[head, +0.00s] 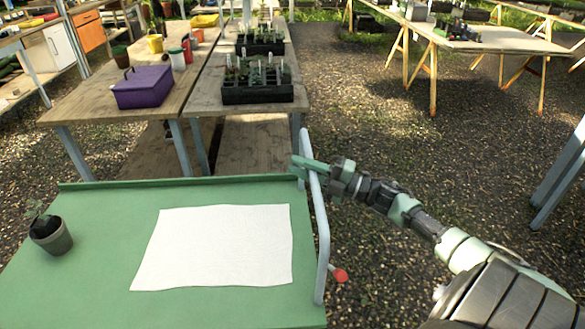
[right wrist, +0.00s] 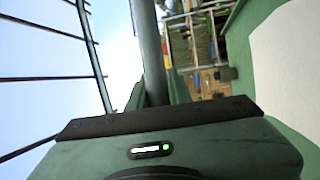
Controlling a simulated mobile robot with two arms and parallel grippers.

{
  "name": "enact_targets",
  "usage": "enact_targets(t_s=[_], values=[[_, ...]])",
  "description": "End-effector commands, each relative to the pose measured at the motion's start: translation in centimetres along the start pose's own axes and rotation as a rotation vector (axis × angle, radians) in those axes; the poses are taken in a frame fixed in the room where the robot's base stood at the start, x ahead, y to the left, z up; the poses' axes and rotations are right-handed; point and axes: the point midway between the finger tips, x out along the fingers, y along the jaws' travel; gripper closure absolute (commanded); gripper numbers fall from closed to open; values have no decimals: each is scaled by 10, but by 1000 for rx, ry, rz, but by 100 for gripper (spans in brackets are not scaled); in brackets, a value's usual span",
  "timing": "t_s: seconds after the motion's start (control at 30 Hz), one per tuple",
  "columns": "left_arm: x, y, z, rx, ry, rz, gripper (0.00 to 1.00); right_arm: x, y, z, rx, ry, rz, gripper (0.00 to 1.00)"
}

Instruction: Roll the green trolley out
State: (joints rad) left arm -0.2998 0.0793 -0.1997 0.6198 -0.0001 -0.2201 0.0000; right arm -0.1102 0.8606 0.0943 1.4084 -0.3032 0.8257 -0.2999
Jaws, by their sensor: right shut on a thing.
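The green trolley (head: 90,285) fills the lower left of the head view, with a raised rim along its far edge. Its pale grey bar handle (head: 321,235) runs along the right side. My right gripper (head: 307,168) is shut on the handle near its far end. In the right wrist view the handle (right wrist: 148,45) runs up from between the fingers. A white sheet (head: 220,245) lies flat on the trolley top, and a small potted plant (head: 50,236) stands at its left. My left gripper is out of view.
Wooden benches with a purple box (head: 143,88) and black seedling trays (head: 258,88) stand close beyond the trolley. A red knob (head: 341,275) sticks out by the handle. Gravel floor (head: 370,130) is open to the right, up to a trestle table (head: 490,38) and a grey post (head: 560,175).

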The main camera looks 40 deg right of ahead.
Motion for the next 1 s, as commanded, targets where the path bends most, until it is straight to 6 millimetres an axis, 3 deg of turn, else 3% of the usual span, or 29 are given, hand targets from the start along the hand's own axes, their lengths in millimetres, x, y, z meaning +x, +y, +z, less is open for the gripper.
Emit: enact_targets(t_s=[0.3,0.33,0.4,0.77,1.0], values=[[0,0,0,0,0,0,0,-1,-2,0,2,0,-3,100],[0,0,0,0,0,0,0,-1,-2,0,2,0,-3,77],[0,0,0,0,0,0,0,-1,-2,0,2,0,-3,59],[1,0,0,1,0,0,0,-3,-1,0,1,0,-2,59],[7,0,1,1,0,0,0,-39,-4,1,2,-2,-6,59]])
